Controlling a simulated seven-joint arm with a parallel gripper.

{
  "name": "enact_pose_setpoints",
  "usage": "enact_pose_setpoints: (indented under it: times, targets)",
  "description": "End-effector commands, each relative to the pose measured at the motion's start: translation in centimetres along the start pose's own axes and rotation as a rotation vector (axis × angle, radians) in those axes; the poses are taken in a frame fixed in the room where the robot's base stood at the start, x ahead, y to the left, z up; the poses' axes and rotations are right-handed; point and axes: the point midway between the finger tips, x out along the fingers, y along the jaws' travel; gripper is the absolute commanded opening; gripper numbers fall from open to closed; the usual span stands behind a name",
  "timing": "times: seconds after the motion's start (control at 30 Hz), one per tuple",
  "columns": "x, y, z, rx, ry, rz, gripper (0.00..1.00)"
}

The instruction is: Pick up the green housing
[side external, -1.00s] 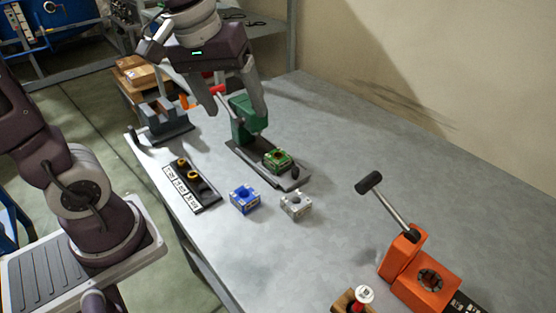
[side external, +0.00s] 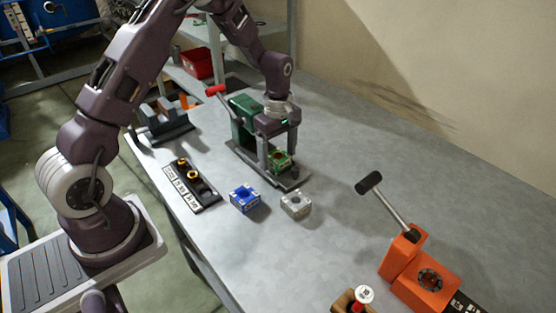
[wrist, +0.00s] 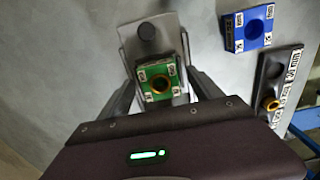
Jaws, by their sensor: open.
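The green housing (side external: 281,161) is a small square block with white labelled corners and a brass-coloured ring in its centre hole. It sits on the grey base plate of the green press (side external: 243,122). It also shows in the wrist view (wrist: 158,82), between the fingers. My gripper (side external: 279,165) is open and points down over the housing, with one finger on each side of it. The wrist view shows my gripper (wrist: 160,92) straddling it. I cannot tell whether the fingers touch it.
A blue housing (side external: 244,198) and a white-grey housing (side external: 296,204) stand in front of the press. A black strip (side external: 196,190) with brass rings lies to the left. An orange press (side external: 420,285) with a lever is at the right front. The table's right middle is clear.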

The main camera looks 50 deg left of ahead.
Motion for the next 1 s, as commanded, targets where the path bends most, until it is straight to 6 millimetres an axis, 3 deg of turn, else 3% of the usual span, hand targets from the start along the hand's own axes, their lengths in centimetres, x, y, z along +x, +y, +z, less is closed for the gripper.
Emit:
enact_pose_setpoints:
  times: [0.13, 0.5, 0.77, 0.87, 1.0]
  targets:
    - [0.0, 0.0, 0.0, 0.000, 0.000, 0.001, 0.75]
    - [-0.1, 0.0, 0.0, 0.000, 0.000, 0.001, 0.02]
    - [-0.3, 0.1, 0.0, 0.000, 0.001, 0.003, 0.00]
    - [-1.7, 0.2, -0.1, -0.001, 0.002, 0.006, 0.00]
    - [-5.4, 0.2, 0.0, 0.001, 0.002, 0.008, 0.00]
